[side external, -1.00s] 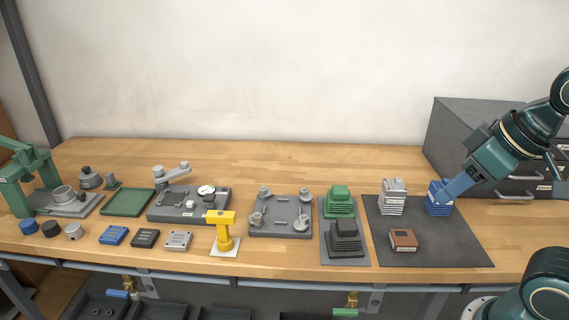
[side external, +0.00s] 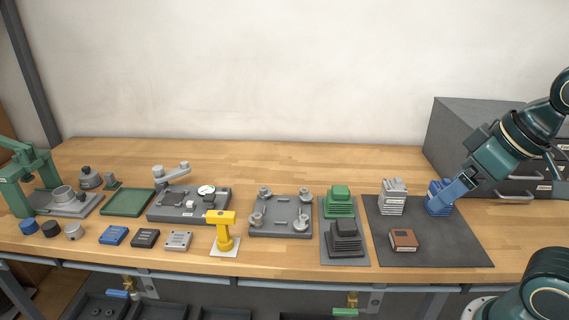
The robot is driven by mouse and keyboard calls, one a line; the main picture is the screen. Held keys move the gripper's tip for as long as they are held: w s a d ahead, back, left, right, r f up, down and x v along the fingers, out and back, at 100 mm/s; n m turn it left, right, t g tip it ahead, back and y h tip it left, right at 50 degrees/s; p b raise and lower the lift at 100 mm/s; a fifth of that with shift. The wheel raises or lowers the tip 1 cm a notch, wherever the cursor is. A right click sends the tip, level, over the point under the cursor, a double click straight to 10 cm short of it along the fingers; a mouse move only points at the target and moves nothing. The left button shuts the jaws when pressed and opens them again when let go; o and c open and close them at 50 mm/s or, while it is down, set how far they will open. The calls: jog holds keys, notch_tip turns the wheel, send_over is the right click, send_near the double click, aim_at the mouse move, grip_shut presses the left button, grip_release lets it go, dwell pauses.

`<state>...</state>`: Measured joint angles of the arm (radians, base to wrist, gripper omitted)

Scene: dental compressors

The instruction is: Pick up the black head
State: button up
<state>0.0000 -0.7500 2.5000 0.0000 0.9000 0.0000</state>
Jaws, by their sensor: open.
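A small flat black block (side external: 145,238), which looks like the black head, lies at the front left of the bench. It sits between a similar blue block (side external: 113,235) and a grey one (side external: 179,240). My gripper (side external: 443,200) is far to its right, with open blue fingers at a blue finned block (side external: 436,209) on the dark mat (side external: 440,248). The fingers partly cover that block, and I cannot tell whether they touch it.
A black finned block (side external: 345,238) and a green one (side external: 339,203) stand on a grey plate. A white finned block (side external: 392,198) and a brown box (side external: 403,239) are on the mat. A yellow tool (side external: 224,232) stands right of the flat blocks. The bench's back is clear.

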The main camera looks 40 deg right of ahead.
jog(key=shift+w, duration=0.1)
jog(key=m+g+y, duration=0.3)
jog(key=m, duration=2.3)
send_over(346, 223)
jog(key=s+d, duration=0.2)
jog(key=d, duration=0.1)
notch_tip(346, 223, down, 10)
jog(key=r, duration=0.1)
jog(key=shift+s+a+f, duration=0.1)
jog(key=shift+f, duration=0.15)
jog(key=shift+f, duration=0.1)
jog(key=shift+x, duration=4.25)
jog(key=shift+s+f, duration=0.1)
jog(key=shift+s, duration=0.05)
